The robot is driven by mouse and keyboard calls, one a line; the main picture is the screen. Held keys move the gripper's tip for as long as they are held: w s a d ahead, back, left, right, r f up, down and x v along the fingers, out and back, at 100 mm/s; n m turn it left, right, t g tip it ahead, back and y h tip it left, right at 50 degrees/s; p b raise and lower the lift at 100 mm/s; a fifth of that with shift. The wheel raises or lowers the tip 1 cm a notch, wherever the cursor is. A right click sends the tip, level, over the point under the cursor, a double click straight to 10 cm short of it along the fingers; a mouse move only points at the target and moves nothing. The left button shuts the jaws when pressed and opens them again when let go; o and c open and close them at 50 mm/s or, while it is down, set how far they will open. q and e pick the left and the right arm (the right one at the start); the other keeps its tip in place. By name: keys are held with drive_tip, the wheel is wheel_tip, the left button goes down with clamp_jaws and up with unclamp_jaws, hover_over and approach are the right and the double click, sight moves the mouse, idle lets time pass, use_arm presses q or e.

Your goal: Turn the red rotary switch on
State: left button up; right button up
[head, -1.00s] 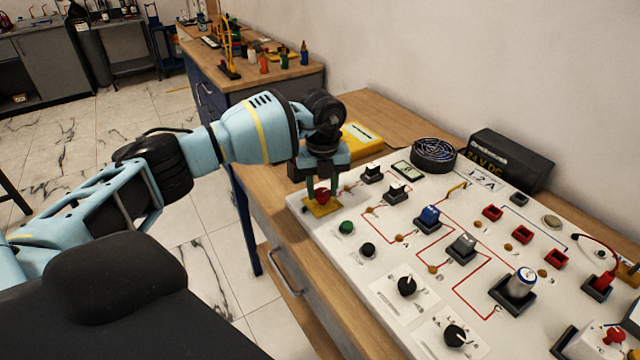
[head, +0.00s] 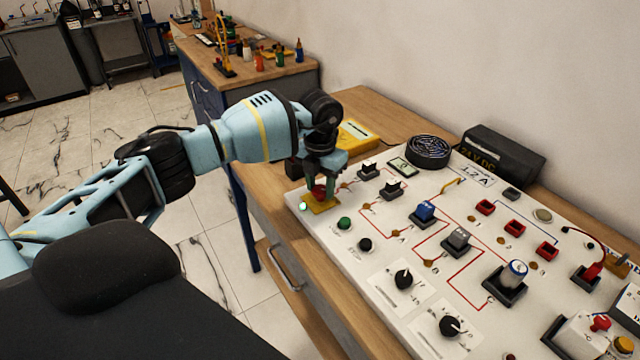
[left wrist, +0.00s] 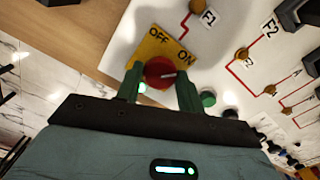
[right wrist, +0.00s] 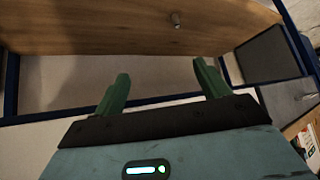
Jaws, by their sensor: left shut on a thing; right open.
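In the left wrist view the red knob (left wrist: 158,72) shows between the green fingers, with OFF and ON printed on the plate. Its pale mark points right, near the ON side. My left gripper (head: 321,190) is shut on the knob from above, one finger on each side. A small lamp (head: 303,206) beside the plate glows pale green. My right gripper (right wrist: 160,88) is open and empty, seen only in the right wrist view.
The panel (head: 376,228) carries several other controls, including a green button (head: 345,223) and black knobs (head: 403,279). A yellow meter (head: 357,136) lies behind my left gripper. A wooden drawer front (right wrist: 130,40) faces my right gripper.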

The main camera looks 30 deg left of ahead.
sight(320, 190)
use_arm(q)
drive_tip(key=shift+m, duration=0.3)
drive_tip(key=o, duration=1)
drive_tip(key=shift+r, duration=3.95)
drive_tip(key=shift+s+f, duration=0.1)
